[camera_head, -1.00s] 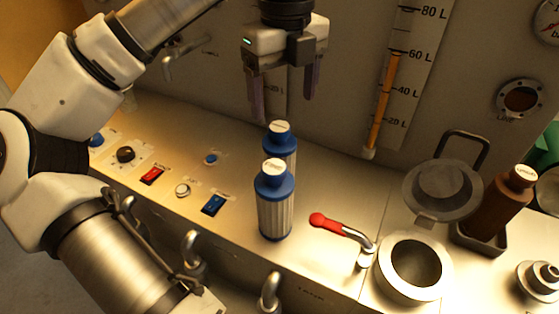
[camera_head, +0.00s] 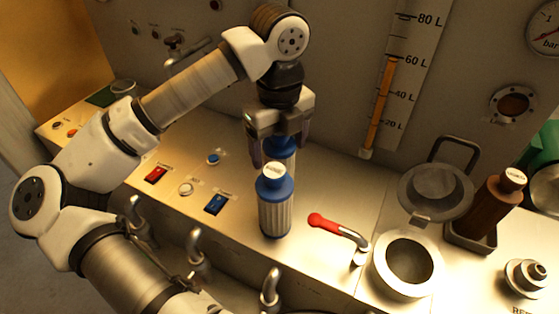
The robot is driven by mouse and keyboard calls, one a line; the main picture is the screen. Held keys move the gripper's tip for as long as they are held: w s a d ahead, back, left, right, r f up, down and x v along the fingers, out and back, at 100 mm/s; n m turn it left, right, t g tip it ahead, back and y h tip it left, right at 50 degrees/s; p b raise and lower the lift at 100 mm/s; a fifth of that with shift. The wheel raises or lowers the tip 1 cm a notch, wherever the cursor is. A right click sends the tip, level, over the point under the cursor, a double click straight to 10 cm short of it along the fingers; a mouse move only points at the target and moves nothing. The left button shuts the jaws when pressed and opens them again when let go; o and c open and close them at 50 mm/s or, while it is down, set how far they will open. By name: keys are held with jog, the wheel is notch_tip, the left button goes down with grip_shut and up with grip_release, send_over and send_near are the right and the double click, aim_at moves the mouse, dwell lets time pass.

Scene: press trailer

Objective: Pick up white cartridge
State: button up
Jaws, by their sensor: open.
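Two pale, ribbed cartridges with blue caps and bases and white tops stand upright, one behind the other, on the metal counter. The front cartridge (camera_head: 275,212) shows in full. I cannot tell which one is the white cartridge. My gripper (camera_head: 279,148) points down over the rear cartridge, open, with its dark fingers to the left and right of the blue cap. I cannot tell whether they touch it.
A red-handled lever (camera_head: 338,226) stands right of the front cartridge, near a round opening with a raised lid (camera_head: 436,188). A brown bottle (camera_head: 497,205) sits in a tray further right. Switches (camera_head: 155,173) lie left; a gauge wall rises behind.

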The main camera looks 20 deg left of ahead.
jog(key=shift+c, duration=0.4)
jog(key=c, duration=1.4)
jog(key=shift+o, duration=0.2)
jog(key=shift+r, duration=0.15)
